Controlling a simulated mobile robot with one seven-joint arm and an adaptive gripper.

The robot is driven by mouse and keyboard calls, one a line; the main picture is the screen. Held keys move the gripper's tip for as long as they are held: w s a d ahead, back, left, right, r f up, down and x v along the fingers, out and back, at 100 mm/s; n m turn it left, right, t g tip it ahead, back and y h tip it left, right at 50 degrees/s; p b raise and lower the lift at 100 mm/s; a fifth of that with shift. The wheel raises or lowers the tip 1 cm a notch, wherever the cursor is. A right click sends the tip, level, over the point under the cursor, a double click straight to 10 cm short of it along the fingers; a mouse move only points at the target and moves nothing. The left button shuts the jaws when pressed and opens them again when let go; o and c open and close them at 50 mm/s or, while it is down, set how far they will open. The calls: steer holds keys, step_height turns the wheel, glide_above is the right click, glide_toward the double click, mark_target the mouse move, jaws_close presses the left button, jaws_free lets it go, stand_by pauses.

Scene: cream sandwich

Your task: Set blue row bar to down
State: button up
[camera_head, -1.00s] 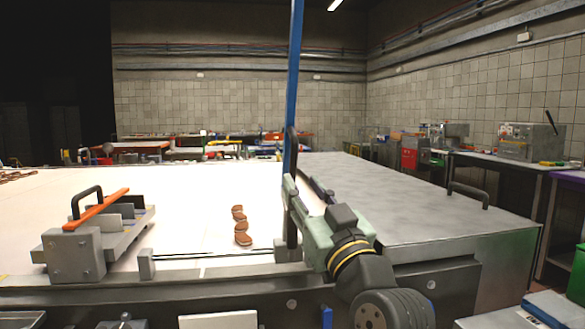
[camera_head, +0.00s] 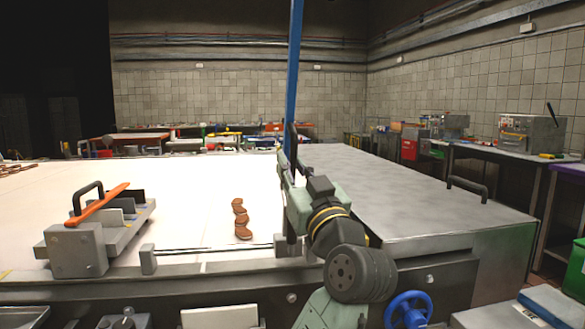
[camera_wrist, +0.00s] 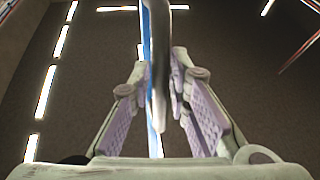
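The blue row bar (camera_head: 294,80) stands upright on the near side of the white table, rising past the top of the head view. A dark handle (camera_head: 292,147) sits on its lower part. My gripper (camera_head: 289,172) is at this handle, reaching in from the right. In the wrist view, the bar (camera_wrist: 146,35) and the grey handle (camera_wrist: 160,75) run between the two fingers (camera_wrist: 159,75). The fingers are spread, one on each side, and do not look closed on it. Whether either finger touches it is hard to tell.
An orange bar (camera_head: 97,206) lies low across a grey fixture at the left.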

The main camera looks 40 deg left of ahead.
jaws_close()
stand_by(0.3)
